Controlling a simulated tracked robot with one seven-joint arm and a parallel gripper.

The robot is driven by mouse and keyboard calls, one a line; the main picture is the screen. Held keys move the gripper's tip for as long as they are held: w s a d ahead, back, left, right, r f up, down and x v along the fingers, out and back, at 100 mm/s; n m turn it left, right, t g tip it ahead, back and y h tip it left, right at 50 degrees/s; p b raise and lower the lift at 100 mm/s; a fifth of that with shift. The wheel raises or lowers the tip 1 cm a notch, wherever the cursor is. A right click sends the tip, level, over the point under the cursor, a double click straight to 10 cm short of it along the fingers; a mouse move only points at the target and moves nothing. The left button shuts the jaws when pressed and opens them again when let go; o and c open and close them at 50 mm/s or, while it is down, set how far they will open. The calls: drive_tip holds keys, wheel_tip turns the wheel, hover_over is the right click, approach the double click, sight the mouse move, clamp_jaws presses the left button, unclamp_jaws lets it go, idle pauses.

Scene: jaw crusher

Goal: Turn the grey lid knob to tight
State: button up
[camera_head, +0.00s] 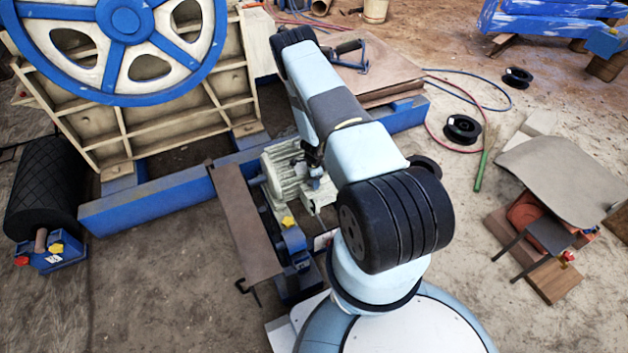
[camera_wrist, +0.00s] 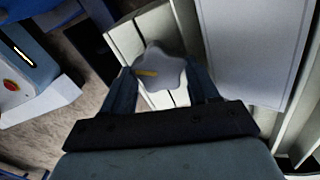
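The grey lid knob (camera_wrist: 168,76) is a lobed, star-shaped knob with a short yellow mark on its left part, in the middle of the wrist view. My gripper (camera_wrist: 161,70) has one dark finger on each side of the knob, with the knob between the fingertips. The fingers lie very close to its left and right lobes. Whether they press on it I cannot tell. Pale slats lie behind the knob, and a flat grey panel (camera_wrist: 255,50) is to its right. In the head view my arm hides the knob, and I cannot make out my gripper clearly.
A pale motor (camera_head: 284,172) stands left of my arm, beside a brown plate (camera_head: 243,225). The blue-rimmed flywheel (camera_head: 126,22) is at the upper left. A control box with a red button (camera_wrist: 11,86) is left in the wrist view. Cable reels (camera_head: 462,129) lie right.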

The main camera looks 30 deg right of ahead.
drive_tip(key=o, duration=0.4)
drive_tip(key=shift+w+r, duration=0.1)
drive_tip(key=shift+o, duration=0.2)
